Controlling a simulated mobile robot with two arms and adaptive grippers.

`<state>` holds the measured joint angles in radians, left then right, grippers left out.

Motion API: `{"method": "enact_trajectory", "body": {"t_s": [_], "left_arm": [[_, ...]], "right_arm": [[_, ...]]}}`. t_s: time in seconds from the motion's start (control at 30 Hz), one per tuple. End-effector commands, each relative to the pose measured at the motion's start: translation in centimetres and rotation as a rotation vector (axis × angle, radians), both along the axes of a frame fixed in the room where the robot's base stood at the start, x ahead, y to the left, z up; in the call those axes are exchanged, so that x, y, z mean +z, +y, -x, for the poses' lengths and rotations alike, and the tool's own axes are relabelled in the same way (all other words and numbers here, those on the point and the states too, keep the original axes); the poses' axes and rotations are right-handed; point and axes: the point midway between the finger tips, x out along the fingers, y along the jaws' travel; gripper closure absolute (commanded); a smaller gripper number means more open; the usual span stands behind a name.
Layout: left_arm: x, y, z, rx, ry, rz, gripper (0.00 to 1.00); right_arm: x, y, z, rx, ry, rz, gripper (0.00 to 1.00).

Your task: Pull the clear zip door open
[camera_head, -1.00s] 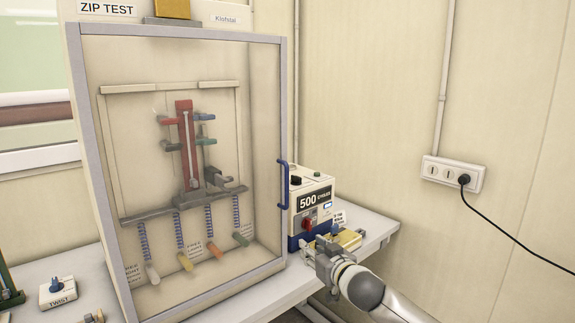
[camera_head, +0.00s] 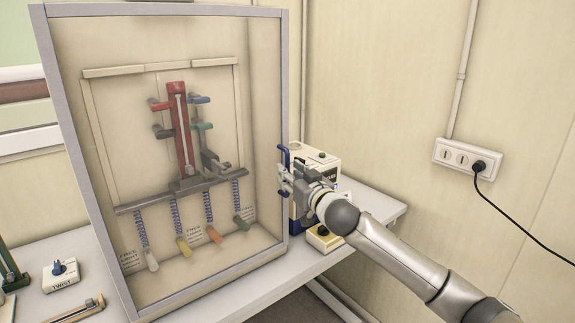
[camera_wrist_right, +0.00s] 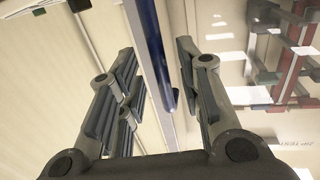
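The clear zip door (camera_head: 240,125) is a transparent panel in a grey frame on the front of the test cabinet, and it looks closed. Its blue vertical handle (camera_head: 284,158) is on the door's right edge. My right gripper (camera_head: 284,181) is at the handle, reaching in from the right and covering part of it. In the right wrist view the blue handle (camera_wrist_right: 152,45) stands between the two spread fingers of my right gripper (camera_wrist_right: 157,62), with gaps on both sides. My left gripper is not in view.
The white and blue counter box (camera_head: 318,162) stands right of the cabinet, partly behind my right gripper. A yellow-topped box (camera_head: 322,240) sits below my right arm. A TWIST knob box (camera_head: 61,274) is at left. A socket with a black cable (camera_head: 461,157) is on the right wall.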

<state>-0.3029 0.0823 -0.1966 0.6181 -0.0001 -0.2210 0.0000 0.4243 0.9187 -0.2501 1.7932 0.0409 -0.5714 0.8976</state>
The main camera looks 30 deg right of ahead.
Motion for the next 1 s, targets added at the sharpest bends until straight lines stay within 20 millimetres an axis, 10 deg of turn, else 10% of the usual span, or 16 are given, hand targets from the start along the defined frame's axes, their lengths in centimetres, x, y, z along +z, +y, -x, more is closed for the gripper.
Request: {"method": "enact_trajectory", "body": {"t_s": [0.6,0.87,1.0], "left_arm": [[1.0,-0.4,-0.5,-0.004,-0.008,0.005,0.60],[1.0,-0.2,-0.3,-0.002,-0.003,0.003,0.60],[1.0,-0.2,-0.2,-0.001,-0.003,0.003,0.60]], "right_arm": [[0.0,-0.3,-2.5,0.000,0.000,0.000,0.67],[0.0,-0.3,-2.4,0.000,0.000,0.000,1.00],[-0.1,-0.3,-2.4,0.000,0.000,0.000,1.00]]}}
